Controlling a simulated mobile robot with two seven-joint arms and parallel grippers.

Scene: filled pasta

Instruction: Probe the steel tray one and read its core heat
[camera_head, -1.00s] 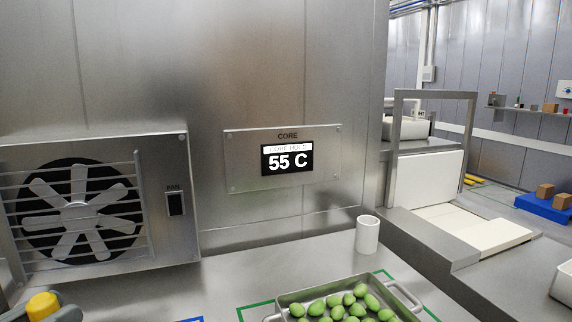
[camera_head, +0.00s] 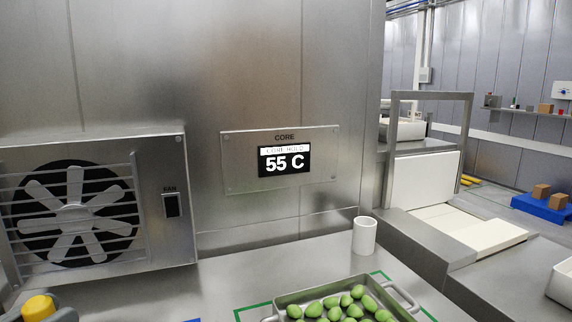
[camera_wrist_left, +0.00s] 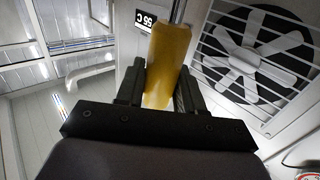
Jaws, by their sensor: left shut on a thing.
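The steel tray (camera_head: 283,301) sits at the bottom of the head view and holds several green filled pasta pieces. Its near part is cut off by the frame edge. The core display (camera_head: 285,161) on the wall panel reads 55 C under a small line that looks like "CORE HOLD". My left gripper (camera_wrist_left: 160,88) is shut on a yellow handle (camera_wrist_left: 167,60), with a thin metal rod beyond it in the left wrist view. In the head view the yellow handle (camera_head: 38,307) shows at the bottom left corner, well left of the tray. My right gripper is out of view.
A white cup (camera_head: 364,236) stands behind the tray on the steel counter (camera_head: 250,284). A caged fan (camera_head: 75,215) with a switch (camera_head: 172,205) is on the wall at left. Green corner marks surround the tray. A frame (camera_head: 430,140) over pale slabs stands at right.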

